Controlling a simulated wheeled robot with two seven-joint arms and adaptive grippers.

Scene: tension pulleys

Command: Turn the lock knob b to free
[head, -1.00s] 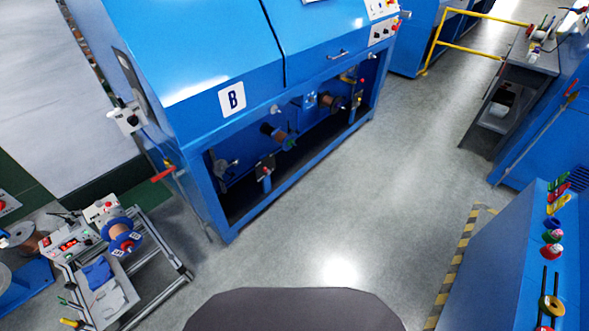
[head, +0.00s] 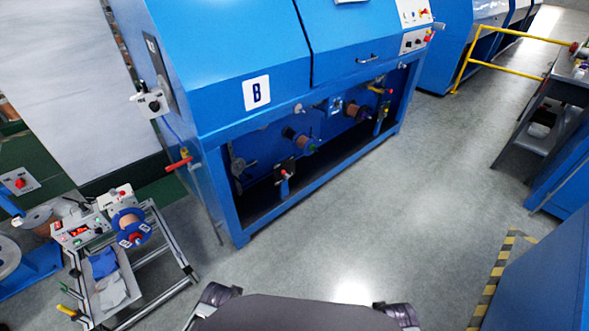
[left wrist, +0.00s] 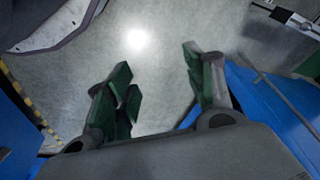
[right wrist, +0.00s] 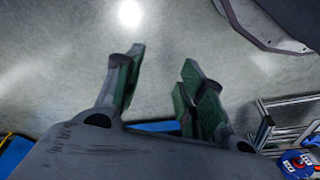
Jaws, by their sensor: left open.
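The blue machine marked B (head: 218,92) stands ahead in the head view. Its open lower bay holds copper spools (head: 301,142) and a dark block with a small red-tipped knob (head: 285,176). Another red-topped part (head: 387,91) is at the bay's right end. I cannot tell which part is lock knob b; the parts are small and shadowed. My left gripper (left wrist: 157,60) is open and empty over bare floor in the left wrist view. My right gripper (right wrist: 163,57) is open and empty over floor in the right wrist view.
A metal frame cart (head: 184,266) with a blue spool (head: 130,227) stands at the lower left. A red handle (head: 179,163) juts from the machine's left side. A yellow rail (head: 510,63) and grey bench (head: 531,134) are at right. The floor between is clear.

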